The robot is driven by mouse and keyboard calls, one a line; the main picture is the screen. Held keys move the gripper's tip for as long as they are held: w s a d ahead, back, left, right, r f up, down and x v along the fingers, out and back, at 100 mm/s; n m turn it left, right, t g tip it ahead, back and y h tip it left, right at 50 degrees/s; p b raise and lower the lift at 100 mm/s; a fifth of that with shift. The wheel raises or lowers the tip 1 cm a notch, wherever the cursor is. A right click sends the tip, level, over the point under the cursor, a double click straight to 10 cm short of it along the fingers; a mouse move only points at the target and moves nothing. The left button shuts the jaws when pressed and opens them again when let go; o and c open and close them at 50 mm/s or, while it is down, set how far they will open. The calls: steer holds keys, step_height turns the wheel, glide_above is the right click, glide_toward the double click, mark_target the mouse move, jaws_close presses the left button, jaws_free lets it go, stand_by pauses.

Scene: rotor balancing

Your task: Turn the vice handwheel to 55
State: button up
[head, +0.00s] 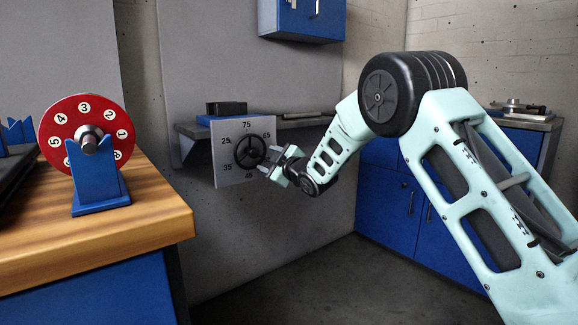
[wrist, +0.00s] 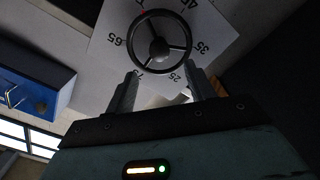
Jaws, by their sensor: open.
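The black three-spoked vice handwheel (head: 249,152) is mounted on a pale square dial plate (head: 225,176). It shows larger in the wrist view (wrist: 160,38). The plate carries printed 25, 35, 45, 65 and 75; I cannot make out the 55. A small red mark shows by the wheel's rim at the top edge of the wrist view; I cannot tell the wheel's reading. My gripper (head: 268,167) is at the wheel's right side in the head view. In the wrist view its fingers (wrist: 162,73) are apart and empty, just short of the wheel's rim; contact is unclear.
A shelf (head: 293,124) with a dark block on a blue base stands behind the plate. A wooden-topped bench (head: 150,215) at left holds a red numbered disc (head: 65,118) on a blue stand (head: 100,190). A blue wall cabinet (head: 300,18) hangs above. The floor between is clear.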

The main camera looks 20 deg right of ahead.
steer(key=p+v, duration=0.1)
steer(key=v, duration=0.8)
steer(key=shift+s, duration=0.3)
steer(key=shift+d, duration=0.1)
steer(key=s+a+f+m+g+h, duration=0.1)
steer(key=s+a+f+m+g, duration=0.1)
steer(key=s+a+f+g, duration=0.65)
steer(key=s+a+r+m+g+h, duration=0.1)
steer(key=s+a+m, duration=0.3)
steer(key=s, duration=0.9)
steer(key=s+f+g+h, duration=0.3)
steer(key=s+g, duration=0.5)
steer(key=s, duration=1.9)
step_height(320, 180, up, 33)
steer(key=p, duration=3.2)
steer(key=shift+d+f+p, duration=0.15)
steer(key=shift+d+p, duration=0.25)
